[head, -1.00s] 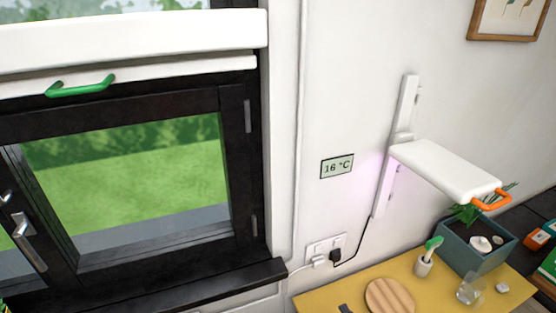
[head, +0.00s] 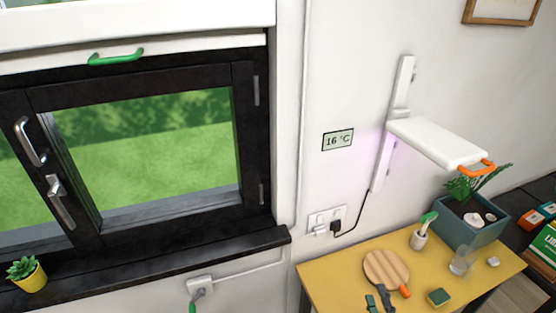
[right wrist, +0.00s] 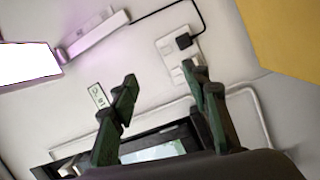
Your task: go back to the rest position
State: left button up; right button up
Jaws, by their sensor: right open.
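My right gripper (head: 378,303) shows only as dark green fingertips at the bottom edge of the head view, in front of the yellow table near the round wooden board. In the right wrist view the right gripper (right wrist: 160,75) is open, its two fingers spread with nothing between them. The wall, the socket plate (right wrist: 180,55) and the small temperature display (right wrist: 98,95) lie beyond the fingers. My left gripper is in neither view.
The yellow table (head: 325,280) holds a round board (head: 387,268), a sponge (head: 439,297), a glass (head: 460,262) and a planter (head: 470,228). A white lamp panel (head: 437,142) with an orange handle juts above. A potted plant (head: 27,275) stands on the window sill (head: 140,267).

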jog(key=s+d+f+m+g+h, duration=0.2)
jog(key=d+m+h, duration=0.2)
jog(key=d+m, duration=0.15)
jog(key=s+d+f+m+g+h, duration=0.1)
jog(key=s+d+m+h, duration=0.1)
jog(key=d+m+h, duration=0.3)
jog(key=s+d+f+m+g+y, duration=0.1)
jog(key=s+d+f+m+g, duration=0.2)
jog(key=s+d+f+g, duration=0.35)
jog(key=s+a+f+m+g+y, duration=0.2)
jog(key=s+a+f+g+y, duration=0.4)
jog(key=s+a+f, duration=0.65)
jog(key=s+f+g, duration=0.2)
jog(key=s+f, duration=0.1)
jog(key=f, duration=2.7)
jog(key=s+f, duration=1.8)
jog(key=s, duration=0.2)
jog(key=shift+d+n+g, duration=0.15)
jog(key=shift+n+g, duration=0.2)
jog(key=shift+n, duration=0.1)
jog(key=shift+r, duration=0.1)
